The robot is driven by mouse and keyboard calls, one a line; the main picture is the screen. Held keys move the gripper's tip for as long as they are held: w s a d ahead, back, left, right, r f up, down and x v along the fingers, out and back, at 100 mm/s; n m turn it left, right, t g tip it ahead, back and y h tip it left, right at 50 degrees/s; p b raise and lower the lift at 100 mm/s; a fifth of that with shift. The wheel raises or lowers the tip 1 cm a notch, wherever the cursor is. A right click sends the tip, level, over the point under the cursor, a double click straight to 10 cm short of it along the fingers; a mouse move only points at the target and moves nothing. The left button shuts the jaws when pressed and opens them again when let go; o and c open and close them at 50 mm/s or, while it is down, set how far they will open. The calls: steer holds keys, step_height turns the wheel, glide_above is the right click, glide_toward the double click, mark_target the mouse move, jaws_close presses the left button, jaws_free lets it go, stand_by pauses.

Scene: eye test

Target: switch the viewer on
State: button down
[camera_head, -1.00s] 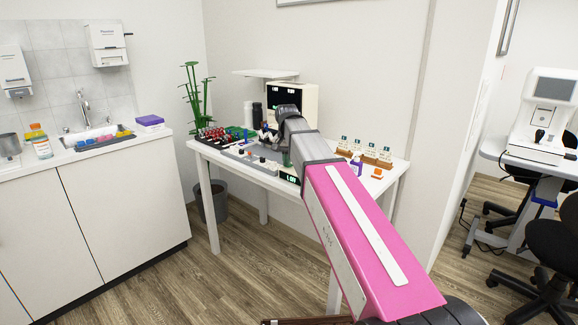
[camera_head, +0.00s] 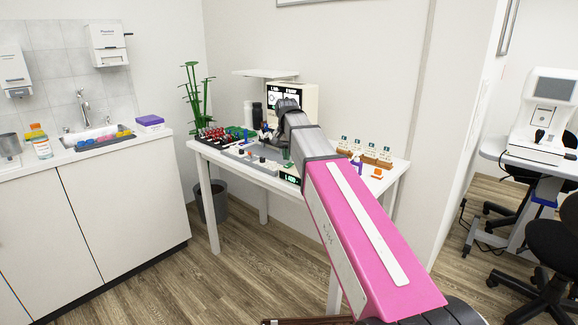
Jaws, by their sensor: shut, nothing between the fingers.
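The viewer (camera_head: 312,101) is a cream, box-shaped monitor at the back of the white table. Its screen (camera_head: 275,97) is lit with white picture areas on black, partly hidden by my arm. A grey control panel (camera_head: 236,154) with small coloured knobs or buttons lies in front of it. A small dark display (camera_head: 290,178) with green characters sits at the panel's right front end. My gripper (camera_head: 267,135) is shut and empty, small in view, pointing down above the panel behind my pink and grey arm. Whether it touches any control cannot be told.
Racks of red-capped tubes (camera_head: 213,135) and a green plant (camera_head: 195,95) stand at the left. Wooden holders with small bottles (camera_head: 376,157), a purple item (camera_head: 357,166) and an orange block (camera_head: 376,173) are at the right. A shelf (camera_head: 266,73) hangs above the viewer.

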mark_target(287, 166)
steer(key=shift+r, duration=2.2)
